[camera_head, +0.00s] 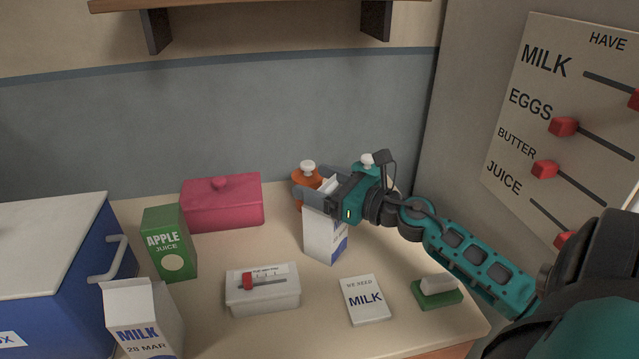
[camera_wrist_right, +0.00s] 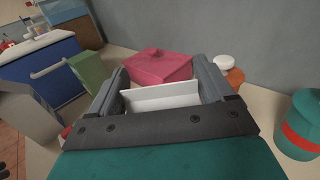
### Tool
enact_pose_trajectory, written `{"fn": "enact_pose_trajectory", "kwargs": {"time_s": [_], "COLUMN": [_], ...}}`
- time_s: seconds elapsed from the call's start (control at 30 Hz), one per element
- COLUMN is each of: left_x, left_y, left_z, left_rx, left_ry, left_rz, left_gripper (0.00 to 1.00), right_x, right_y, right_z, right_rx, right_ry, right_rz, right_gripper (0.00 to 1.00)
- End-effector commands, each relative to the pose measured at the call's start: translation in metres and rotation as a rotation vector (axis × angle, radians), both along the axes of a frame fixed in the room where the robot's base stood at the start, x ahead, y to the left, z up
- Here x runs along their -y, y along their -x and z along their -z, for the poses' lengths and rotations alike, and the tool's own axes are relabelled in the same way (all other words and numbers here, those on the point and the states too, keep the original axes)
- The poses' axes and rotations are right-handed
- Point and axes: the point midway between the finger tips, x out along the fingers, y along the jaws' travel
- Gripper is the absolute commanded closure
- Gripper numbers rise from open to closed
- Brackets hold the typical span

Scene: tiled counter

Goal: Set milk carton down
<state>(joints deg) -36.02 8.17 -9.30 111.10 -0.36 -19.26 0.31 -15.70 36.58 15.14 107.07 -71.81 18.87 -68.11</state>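A white milk carton (camera_head: 325,238) with blue print stands upright under my right gripper (camera_head: 318,196), toward the back middle of the counter. Its base looks to be on or very near the counter top; I cannot tell for certain. In the right wrist view the carton's white top edge (camera_wrist_right: 160,97) lies between the two fingers of the right gripper (camera_wrist_right: 163,85), which look closed against its sides. A second milk carton (camera_head: 144,322), marked 28 MAR, stands at the front left. My left gripper is in neither view.
Near the held carton are an orange jar (camera_head: 306,182), a pink lidded box (camera_head: 222,205), a white slider box (camera_head: 262,292), a "we need milk" card (camera_head: 364,300) and a green-based eraser (camera_head: 437,292). Green apple juice (camera_head: 169,243) and a blue cooler (camera_head: 60,270) stand left.

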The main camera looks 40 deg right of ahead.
Motion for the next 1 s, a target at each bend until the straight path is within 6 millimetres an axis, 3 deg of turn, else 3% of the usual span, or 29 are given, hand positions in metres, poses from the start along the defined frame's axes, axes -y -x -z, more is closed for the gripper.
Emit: {"fn": "enact_pose_trajectory", "kwargs": {"time_s": [0.2,0.53,0.67,1.0], "left_x": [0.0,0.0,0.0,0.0], "left_y": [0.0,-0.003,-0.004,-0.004], "left_z": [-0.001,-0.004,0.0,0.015], "left_rx": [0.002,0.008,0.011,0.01], "left_ry": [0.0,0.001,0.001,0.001], "left_rz": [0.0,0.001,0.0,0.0], "left_gripper": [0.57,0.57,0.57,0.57], "right_x": [0.0,0.001,0.005,0.024], "right_y": [0.0,0.003,0.019,0.081], "right_z": [0.0,-0.001,0.001,0.001], "right_rx": [-0.002,-0.002,-0.003,-0.003], "right_ry": [0.001,0.0,0.0,-0.002], "right_rz": [0.0,0.0,0.0,0.003], "right_gripper": [0.0,0.0,0.0,0.0]}}
